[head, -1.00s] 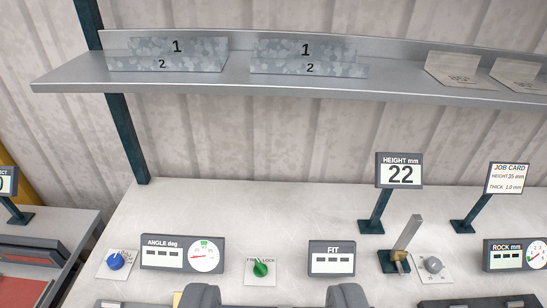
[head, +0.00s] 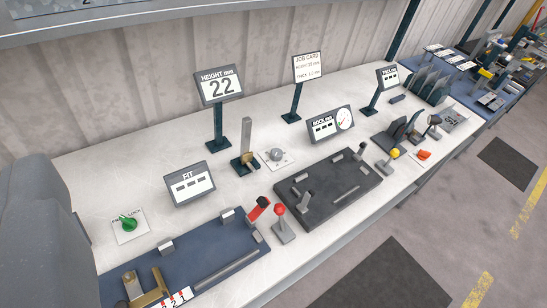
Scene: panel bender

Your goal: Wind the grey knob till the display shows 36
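The grey knob (head: 276,155) sits on a small white plate on the bench, near the middle of the view. The HEIGHT mm display (head: 221,87) stands on a dark post behind it to the left and reads 22. A brass-coloured clamp with an upright grey bar (head: 246,145) stands just left of the knob. Nothing touches the knob. A large, close dark grey shape fills the lower left edge and looks like part of my arm or gripper. No fingertips can be made out, so whether my gripper is open or shut does not show.
The FIT display (head: 190,184) and green lock knob (head: 128,223) are to the left. The ROCK mm panel (head: 330,124) and JOB CARD sign (head: 308,67) are to the right. A red-topped lever (head: 282,222) and dark plate (head: 327,193) stand in front.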

